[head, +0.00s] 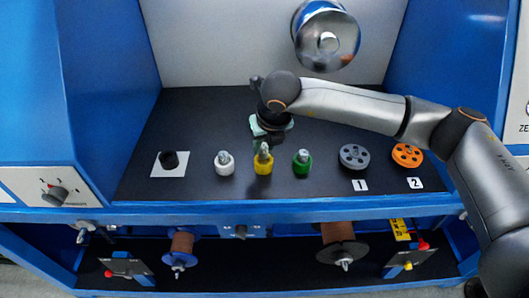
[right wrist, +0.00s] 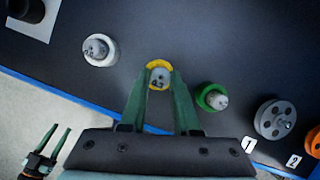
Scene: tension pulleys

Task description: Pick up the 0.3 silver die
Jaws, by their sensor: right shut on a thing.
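A silver die (head: 264,148) sits in a yellow holder (head: 263,165) at the middle of the dark shelf. My right gripper (head: 265,138) is over it, and in the right wrist view its green fingers (right wrist: 160,82) are shut on this silver die (right wrist: 159,77), with the yellow ring (right wrist: 159,64) around it. Other silver dies sit in a white holder (head: 224,166) to the left and a green holder (head: 302,166) to the right. Die markings are too small to read surely. My left gripper (right wrist: 50,142) shows at the lower left of the right wrist view, fingers apart and empty.
A black knob-like piece (head: 169,160) on a white square stands at the left. A grey pulley (head: 354,156) and an orange pulley (head: 407,155) lie at the right by labels 1 and 2. Blue walls flank the shelf. A shiny round wheel (head: 327,40) hangs on the back panel.

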